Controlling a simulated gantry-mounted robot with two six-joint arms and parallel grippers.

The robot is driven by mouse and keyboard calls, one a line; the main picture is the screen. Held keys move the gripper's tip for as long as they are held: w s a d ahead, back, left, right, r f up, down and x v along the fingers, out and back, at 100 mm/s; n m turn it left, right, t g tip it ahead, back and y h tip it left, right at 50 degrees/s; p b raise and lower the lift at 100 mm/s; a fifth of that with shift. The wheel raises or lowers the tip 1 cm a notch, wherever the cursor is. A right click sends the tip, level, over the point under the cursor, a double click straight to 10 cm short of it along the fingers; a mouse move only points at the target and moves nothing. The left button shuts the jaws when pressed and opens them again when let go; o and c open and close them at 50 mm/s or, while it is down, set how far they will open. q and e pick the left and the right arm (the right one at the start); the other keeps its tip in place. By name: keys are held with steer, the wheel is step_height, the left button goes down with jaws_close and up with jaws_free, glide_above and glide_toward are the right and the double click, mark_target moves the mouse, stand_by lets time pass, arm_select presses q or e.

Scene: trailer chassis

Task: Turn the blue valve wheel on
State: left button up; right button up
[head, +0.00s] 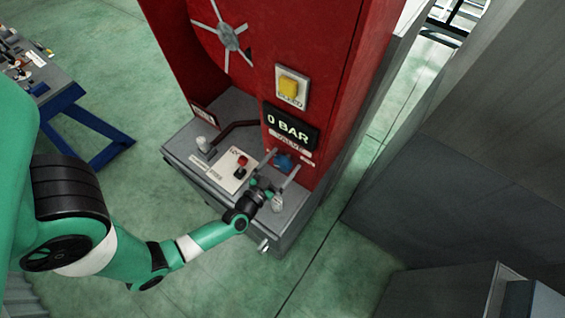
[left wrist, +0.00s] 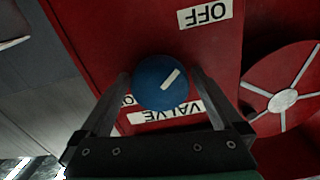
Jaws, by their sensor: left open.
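The blue valve wheel (head: 284,161) is a round knob on the red panel, below the display. In the left wrist view the blue valve wheel (left wrist: 160,83) carries a white line slanting to the upper right. My left gripper (head: 281,166) is open, its two fingers pointing at the panel. In the left wrist view the fingers of my left gripper (left wrist: 159,78) stand on either side of the wheel; I cannot tell whether they touch it. A VALVE label (left wrist: 165,112) and an OFF label (left wrist: 205,16) appear upside down there. Another label is mostly hidden behind a finger. My right gripper is not in view.
The display (head: 290,126) reads 0 BAR. A yellow button (head: 292,87) and a spoked wheel (head: 229,38) are above. A grey ledge (head: 180,145) below carries a red-knobbed lever (head: 241,163). A grey block (head: 470,150) stands right; green floor is open between.

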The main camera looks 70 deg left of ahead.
arm_select(q)
steer(key=c, duration=1.2)
steer(key=shift+c, duration=0.2)
